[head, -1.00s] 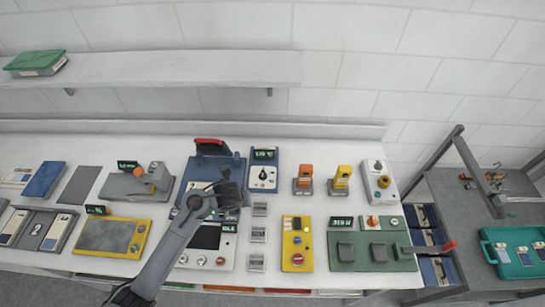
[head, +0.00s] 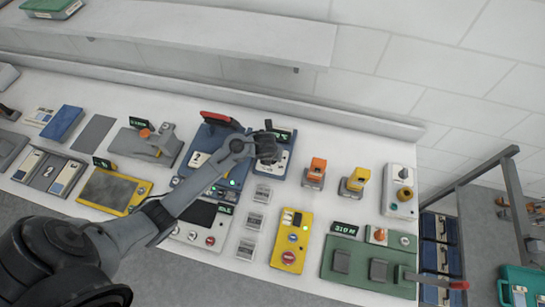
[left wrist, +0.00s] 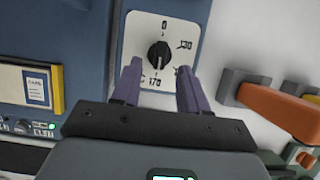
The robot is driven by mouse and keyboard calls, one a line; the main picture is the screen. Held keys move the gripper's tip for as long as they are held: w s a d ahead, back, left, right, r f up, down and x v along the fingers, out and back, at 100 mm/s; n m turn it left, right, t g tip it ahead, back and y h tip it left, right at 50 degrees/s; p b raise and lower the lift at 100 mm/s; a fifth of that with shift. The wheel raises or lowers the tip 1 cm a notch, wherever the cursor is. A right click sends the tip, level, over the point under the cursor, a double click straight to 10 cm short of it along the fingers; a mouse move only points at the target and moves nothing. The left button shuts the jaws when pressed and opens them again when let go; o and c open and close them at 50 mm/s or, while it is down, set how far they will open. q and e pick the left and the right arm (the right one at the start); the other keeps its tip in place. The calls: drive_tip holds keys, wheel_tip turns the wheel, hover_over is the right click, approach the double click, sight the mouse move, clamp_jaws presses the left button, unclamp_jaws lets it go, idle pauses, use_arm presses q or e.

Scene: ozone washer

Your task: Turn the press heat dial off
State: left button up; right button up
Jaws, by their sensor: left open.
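The heat dial is a black knob (left wrist: 158,56) on a white plate in the left wrist view. The plate carries a 0 at the top, 130 at the upper right and 170 below. Where the knob points is hard to tell. In the head view the plate belongs to a blue box (head: 287,158) with a dark green-lit display, and my gripper hides the knob. My left gripper (left wrist: 159,70) is open and empty. Its purple fingertips show on either side of the knob's lower part; I cannot tell whether they touch it. My right gripper is not in view.
A blue press with a red handle (head: 220,119) stands just left of the dial box. Orange (head: 316,170) and yellow (head: 357,181) devices stand to its right. A yellow control panel (head: 291,240) and small grey plates (head: 254,219) lie in front. The wall shelf (head: 190,28) is above.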

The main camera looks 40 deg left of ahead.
use_arm(q)
drive_tip(key=shift+b+x, duration=0.3)
drive_tip(key=shift+x, duration=2)
drive_tip(key=shift+c, duration=0.2)
clamp_jaws()
